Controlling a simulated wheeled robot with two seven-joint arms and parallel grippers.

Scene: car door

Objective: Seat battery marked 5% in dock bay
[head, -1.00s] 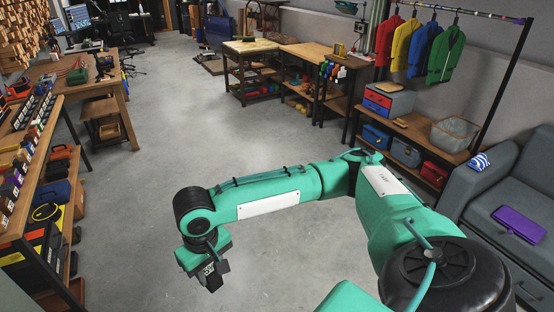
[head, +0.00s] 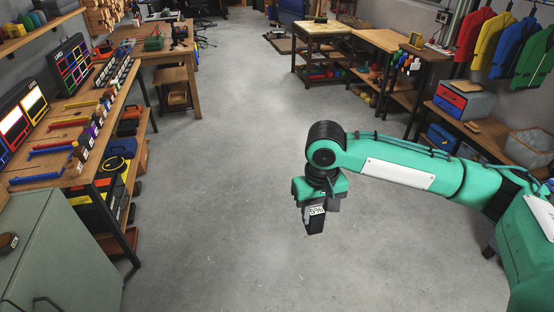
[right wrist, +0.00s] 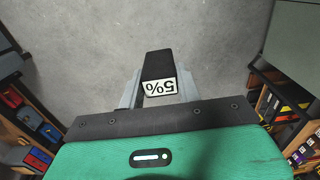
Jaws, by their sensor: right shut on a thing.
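A black battery with a white label reading 5% (head: 315,222) hangs below my right gripper (head: 317,208), over the open floor in the head view. My right gripper is shut on it. In the right wrist view the battery (right wrist: 156,68) sits between the two grey fingers, its 5% label upside down, and my right gripper (right wrist: 157,88) grips it from both sides. My left gripper is not in view. I cannot make out which thing is the dock bay.
A long bench (head: 92,148) with panels and coloured items runs along the left. A grey-green cabinet (head: 60,245) stands at the lower left. Wooden tables (head: 325,40) and a clothes rack with jackets (head: 500,45) are at the back right. The middle floor is clear.

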